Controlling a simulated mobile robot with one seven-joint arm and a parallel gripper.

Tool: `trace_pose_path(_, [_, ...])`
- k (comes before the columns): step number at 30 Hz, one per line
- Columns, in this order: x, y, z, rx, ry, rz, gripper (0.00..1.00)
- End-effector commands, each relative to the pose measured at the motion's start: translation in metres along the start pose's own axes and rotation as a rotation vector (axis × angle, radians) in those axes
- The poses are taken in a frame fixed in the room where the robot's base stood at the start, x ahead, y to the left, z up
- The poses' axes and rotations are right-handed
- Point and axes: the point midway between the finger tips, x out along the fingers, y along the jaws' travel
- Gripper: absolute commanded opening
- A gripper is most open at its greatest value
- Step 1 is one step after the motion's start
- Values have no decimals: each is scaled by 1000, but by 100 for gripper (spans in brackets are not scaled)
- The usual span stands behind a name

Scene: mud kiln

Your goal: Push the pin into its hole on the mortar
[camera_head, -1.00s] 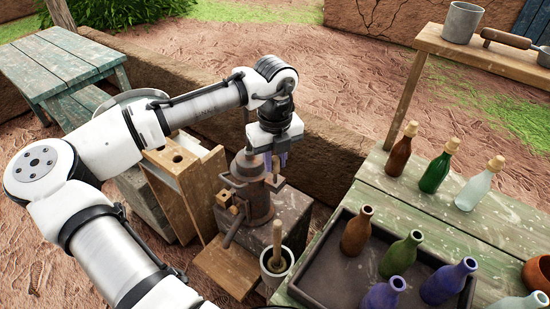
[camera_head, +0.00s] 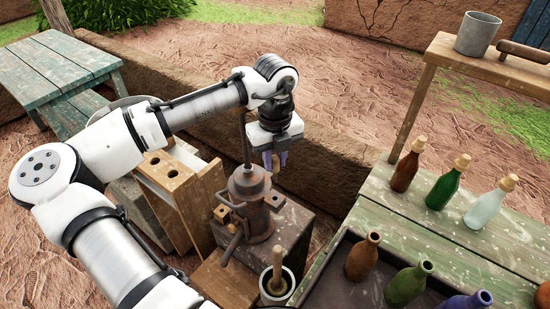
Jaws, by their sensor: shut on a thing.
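The mortar (camera_head: 248,187) is a rusty metal vessel with a tall thin rod, standing on a dark block. Small wooden pieces stick out at its left and right sides. The pin's hole cannot be made out from here.
A pale pot with a wooden stick (camera_head: 277,263) stands in front of the mortar. A wooden frame with holes (camera_head: 172,175) is at left. A green bench (camera_head: 440,225) with bottles and a dark tray is at right. A low mud wall runs behind.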

Motion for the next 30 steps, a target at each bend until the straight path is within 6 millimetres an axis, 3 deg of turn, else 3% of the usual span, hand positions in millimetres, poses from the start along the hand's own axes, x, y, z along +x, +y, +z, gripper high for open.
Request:
trace_pose_path(15, [47, 0, 0, 1, 1, 0, 4])
trace_pose_path(30, [57, 0, 0, 0, 0, 0, 4])
